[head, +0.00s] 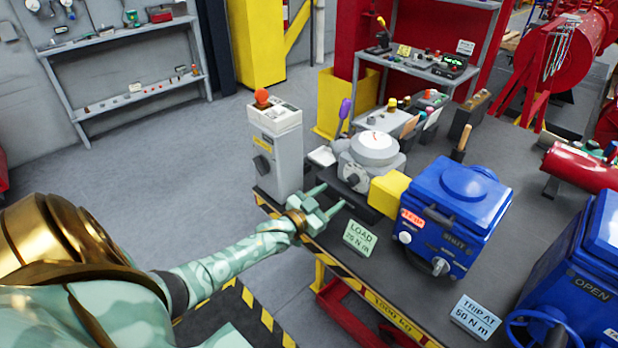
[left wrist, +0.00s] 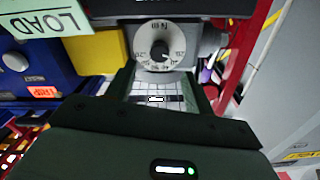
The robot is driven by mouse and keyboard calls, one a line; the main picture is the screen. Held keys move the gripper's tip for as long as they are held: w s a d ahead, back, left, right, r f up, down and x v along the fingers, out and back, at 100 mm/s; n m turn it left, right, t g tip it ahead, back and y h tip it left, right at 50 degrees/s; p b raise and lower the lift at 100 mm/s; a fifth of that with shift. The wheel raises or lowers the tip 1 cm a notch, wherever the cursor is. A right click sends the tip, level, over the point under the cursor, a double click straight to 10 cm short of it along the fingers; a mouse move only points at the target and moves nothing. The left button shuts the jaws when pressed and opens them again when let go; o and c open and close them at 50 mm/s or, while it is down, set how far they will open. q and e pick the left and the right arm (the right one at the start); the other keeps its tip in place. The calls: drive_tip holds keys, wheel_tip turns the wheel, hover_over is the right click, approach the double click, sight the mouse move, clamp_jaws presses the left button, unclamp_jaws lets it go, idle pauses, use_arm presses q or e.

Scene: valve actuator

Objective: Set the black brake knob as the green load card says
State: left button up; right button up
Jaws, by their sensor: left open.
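The green load card (head: 359,237) stands at the table's near edge and reads LOAD with a figure in N m, which is too small to read surely. Part of the card (left wrist: 42,22) shows upside down in the left wrist view. The black brake knob (left wrist: 160,50) sits at the centre of a white dial marked N m, on the front of the grey brake unit (head: 368,160). Its pointer setting is too small to tell. My left gripper (head: 329,198) is open and empty, in front of the dial and apart from the knob. My right gripper is out of view.
A yellow block (head: 388,193) and a blue actuator (head: 453,215) adjoin the brake unit on the right. A grey pedestal box (head: 275,150) with an orange-red knob stands at the left.

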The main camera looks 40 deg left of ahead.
use_arm(q)
drive_tip(key=s, duration=0.8)
drive_tip(key=shift+a+p, duration=0.3)
drive_tip(key=shift+p, duration=0.15)
